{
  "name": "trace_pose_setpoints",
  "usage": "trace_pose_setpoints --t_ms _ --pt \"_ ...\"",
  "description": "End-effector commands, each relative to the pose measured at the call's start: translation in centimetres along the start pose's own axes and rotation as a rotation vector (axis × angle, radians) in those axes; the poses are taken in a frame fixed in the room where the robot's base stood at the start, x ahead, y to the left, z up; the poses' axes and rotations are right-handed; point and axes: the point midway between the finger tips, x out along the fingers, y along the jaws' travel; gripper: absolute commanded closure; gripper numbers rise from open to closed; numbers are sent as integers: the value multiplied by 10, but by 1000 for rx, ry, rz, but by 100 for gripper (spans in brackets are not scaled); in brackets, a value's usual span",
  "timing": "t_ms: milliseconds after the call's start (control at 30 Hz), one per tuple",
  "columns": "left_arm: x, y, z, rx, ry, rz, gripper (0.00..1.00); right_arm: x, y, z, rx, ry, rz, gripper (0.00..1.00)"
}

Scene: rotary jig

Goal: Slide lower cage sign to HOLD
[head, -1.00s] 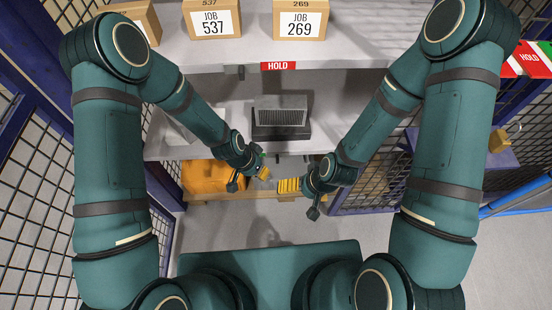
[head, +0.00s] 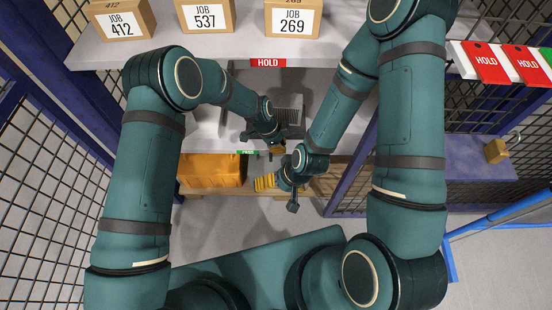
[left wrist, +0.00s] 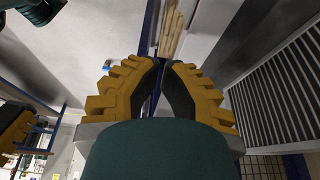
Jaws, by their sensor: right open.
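The lower cage sign (head: 246,152) shows as a small green strip on the front edge of the lower shelf. Its lettering looks like PASS, though it is tiny. My left gripper (head: 276,151) is just right of it at the shelf edge; contact cannot be told. In the left wrist view its yellow stepped fingers (left wrist: 162,63) are close together with a narrow gap and nothing visible between them. My right gripper (head: 264,183) is open, lower down in front of the shelf, its yellow ribbed fingers pointing left. The upper sign (head: 268,62) is red and reads HOLD.
Boxes marked JOB 412 (head: 122,20), JOB 537 (head: 205,15) and JOB 269 (head: 292,17) stand on the upper shelf. A grey finned unit (head: 290,108) sits behind my left gripper. Red HOLD cards (head: 486,66) hang at right.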

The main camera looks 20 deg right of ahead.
Motion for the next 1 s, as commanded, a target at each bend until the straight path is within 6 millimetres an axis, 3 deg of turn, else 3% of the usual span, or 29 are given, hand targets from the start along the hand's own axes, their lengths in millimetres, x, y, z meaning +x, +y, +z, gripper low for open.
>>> trace_pose_setpoints --t_ms 233,367,833,1000 --pt "3 0 0 -2 0 0 100 1 0 0 0 0 0 0" --pt "16 1 1 -3 0 2 100 3 1 0 0 1 0 0" --pt "105 1 1 -3 -1 1 100 21 8 -2 -1 10 1 0" --pt "91 0 26 -6 -1 -2 100 20 7 -2 -1 10 1 0"
